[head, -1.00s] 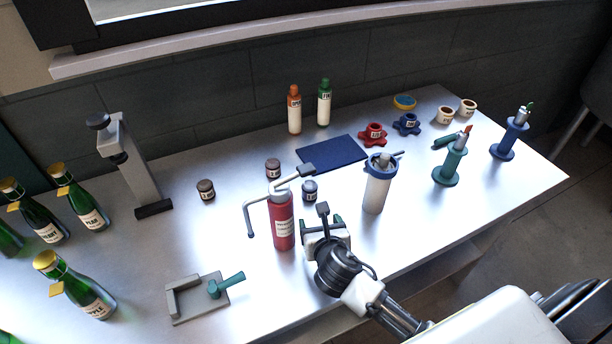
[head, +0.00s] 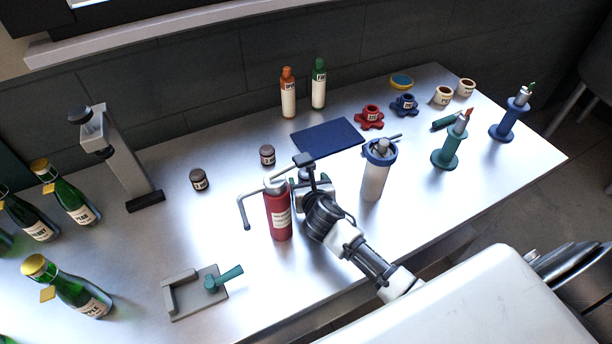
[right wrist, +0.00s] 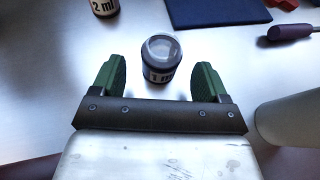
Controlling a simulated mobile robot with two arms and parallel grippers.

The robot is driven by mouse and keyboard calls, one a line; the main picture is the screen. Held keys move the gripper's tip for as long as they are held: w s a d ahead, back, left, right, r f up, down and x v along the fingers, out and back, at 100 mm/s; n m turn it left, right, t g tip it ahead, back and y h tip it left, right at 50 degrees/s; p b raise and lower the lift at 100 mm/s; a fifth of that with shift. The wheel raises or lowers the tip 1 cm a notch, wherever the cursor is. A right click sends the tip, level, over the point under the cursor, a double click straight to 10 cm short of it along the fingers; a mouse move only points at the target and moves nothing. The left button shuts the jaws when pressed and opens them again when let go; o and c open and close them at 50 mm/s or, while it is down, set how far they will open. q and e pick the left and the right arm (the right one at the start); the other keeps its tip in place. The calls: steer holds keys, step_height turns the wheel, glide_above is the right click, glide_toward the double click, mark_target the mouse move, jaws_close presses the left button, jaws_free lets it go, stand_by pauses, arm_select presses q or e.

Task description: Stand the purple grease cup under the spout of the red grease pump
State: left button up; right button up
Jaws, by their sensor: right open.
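The red grease pump (head: 279,217) stands upright in the head view, its grey spout (head: 242,212) bending down on its left side above bare table. A small dark bluish-purple cup (right wrist: 160,72), its label partly readable as 1 m, stands upright between the green fingers of my right gripper (right wrist: 157,64) in the right wrist view. The fingers are open, with a gap on each side of the cup. In the head view my right gripper (head: 311,190) is just right of the pump, and the cup is mostly hidden there. My left gripper is out of view.
Two other small dark cups (head: 267,155) (head: 199,180) stand behind and left of the pump. A blue-capped white cylinder (head: 373,182) stands close right of my right gripper. A dark blue mat (head: 327,138) lies behind. A grey fixture (head: 190,297) lies front left.

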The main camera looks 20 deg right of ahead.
mark_target(308, 179)
steer(key=x, duration=0.3)
steer(key=shift+w+d+r, duration=0.1)
steer(key=shift+w+d, duration=0.05)
steer(key=shift+w, duration=0.2)
steer(key=shift+s, duration=0.1)
steer(key=c, duration=1.1)
steer(key=shift+r, duration=0.1)
